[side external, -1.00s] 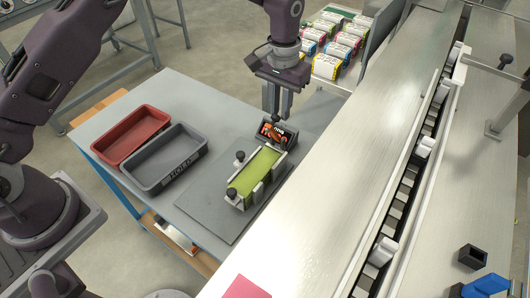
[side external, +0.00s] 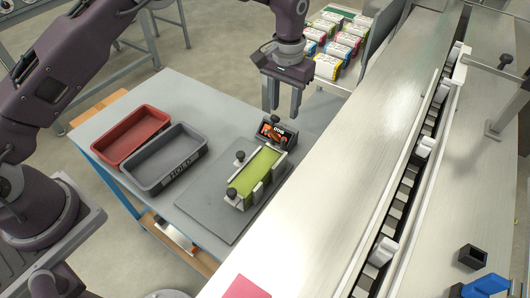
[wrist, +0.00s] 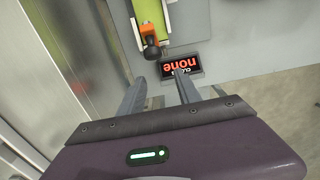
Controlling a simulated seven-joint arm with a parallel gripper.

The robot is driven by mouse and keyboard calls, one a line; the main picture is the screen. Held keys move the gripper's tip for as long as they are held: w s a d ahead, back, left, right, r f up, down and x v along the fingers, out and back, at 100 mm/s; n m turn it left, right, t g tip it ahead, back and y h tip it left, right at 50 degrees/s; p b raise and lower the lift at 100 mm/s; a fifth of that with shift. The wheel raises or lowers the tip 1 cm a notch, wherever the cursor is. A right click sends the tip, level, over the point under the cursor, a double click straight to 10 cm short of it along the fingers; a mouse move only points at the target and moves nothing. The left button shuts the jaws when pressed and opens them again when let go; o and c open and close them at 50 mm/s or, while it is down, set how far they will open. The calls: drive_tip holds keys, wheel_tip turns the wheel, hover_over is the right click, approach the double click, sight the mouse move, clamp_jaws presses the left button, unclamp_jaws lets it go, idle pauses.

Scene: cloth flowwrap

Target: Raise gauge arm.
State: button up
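The gauge arm (wrist: 149,32) shows in the wrist view as a short orange bar with a black knob, over the end of a green pack (side external: 257,170). The pack lies in a pale fixture on a grey plate (side external: 205,205). A small dark display (wrist: 182,65) stands beside that end and reads "none" in red; it also shows in the side view (side external: 282,132). My gripper (side external: 282,112) is open and empty, pointing down above the far end of the fixture. In the wrist view its fingers (wrist: 160,82) are apart, short of the knob. The gauge arm's exact tilt cannot be told.
A red tray (side external: 119,153) and a grey tray (side external: 150,183) marked "HOLD" sit left on the table. Black knobs (side external: 239,157) stand up on the fixture. A steel conveyor (side external: 330,160) runs close on the right. Wrapped packs (side external: 335,45) lie on a rack behind.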

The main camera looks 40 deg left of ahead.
drive_tip(key=shift+r, duration=3)
drive_tip(key=shift+r, duration=0.1)
drive_tip(key=s+a+r+t, duration=0.2)
drive_tip(key=s+a+r, duration=0.2)
drive_tip(key=s+r, duration=0.45)
drive_tip(key=s+a+r+t, duration=0.1)
drive_tip(key=s+a+r, duration=0.4)
drive_tip(key=s+r, duration=0.4)
drive_tip(key=s+a+f+t, duration=0.1)
drive_tip(key=s, duration=0.8)
drive_tip(key=s+a+f+t, duration=0.1)
drive_tip(key=s+a+f, duration=0.1)
drive_tip(key=s, duration=0.7)
drive_tip(key=shift+a+f+t, duration=0.25)
drive_tip(key=shift+t, duration=0.05)
